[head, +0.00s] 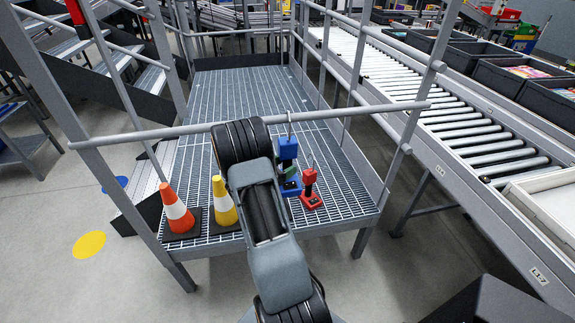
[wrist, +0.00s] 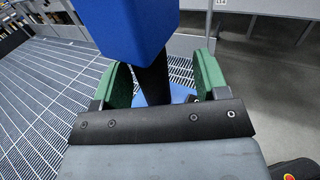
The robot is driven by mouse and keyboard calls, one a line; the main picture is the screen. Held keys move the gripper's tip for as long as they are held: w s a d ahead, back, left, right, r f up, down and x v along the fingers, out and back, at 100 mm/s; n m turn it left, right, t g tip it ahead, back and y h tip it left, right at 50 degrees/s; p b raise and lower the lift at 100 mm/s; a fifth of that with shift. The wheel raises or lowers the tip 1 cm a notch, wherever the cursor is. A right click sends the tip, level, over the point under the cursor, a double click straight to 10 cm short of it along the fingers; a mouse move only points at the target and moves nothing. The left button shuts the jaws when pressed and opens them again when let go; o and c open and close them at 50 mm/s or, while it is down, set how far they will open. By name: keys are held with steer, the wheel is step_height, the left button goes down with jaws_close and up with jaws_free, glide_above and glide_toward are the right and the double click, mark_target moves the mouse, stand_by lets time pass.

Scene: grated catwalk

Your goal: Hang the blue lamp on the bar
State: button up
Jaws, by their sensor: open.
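The blue lamp (head: 288,149) is upright at the grey bar (head: 350,113), with its thin hook overlapping the bar in the head view. It looks raised above the grating, but whether the hook bears its weight I cannot tell. My gripper (head: 290,171) is just below the lamp's blue upper body, partly hidden by my arm. In the wrist view its green fingers (wrist: 163,78) stand open on either side of the lamp's dark stem, with gaps visible. The blue upper body (wrist: 127,24) fills the top, and part of the blue base shows beyond the stem.
A red lamp (head: 310,182) stands on the grating (head: 345,172) close to the right. An orange cone (head: 178,214) and a yellow cone (head: 224,205) stand to the left. A roller conveyor (head: 460,125) runs along the right, beyond the railing. Stairs rise at left.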

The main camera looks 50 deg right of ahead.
steer(key=b+v, duration=0.1)
steer(key=v, duration=1.1)
steer(key=shift+a+b, duration=0.2)
steer(key=shift+b, duration=0.15)
steer(key=shift+r, duration=0.1)
steer(key=s+a+f+m+g+y, duration=0.1)
steer(key=s+a+f+m+y, duration=0.3)
steer(key=s+a+m+y, duration=0.55)
steer(key=a+r+m+t+y, duration=0.6)
steer(key=a+r+t+y, duration=0.2)
steer(key=a+r, duration=0.4)
steer(key=shift+a+r+t, duration=0.3)
steer(key=shift+a+r, duration=0.1)
steer(key=shift+a, duration=1.45)
steer(key=shift+s, duration=0.1)
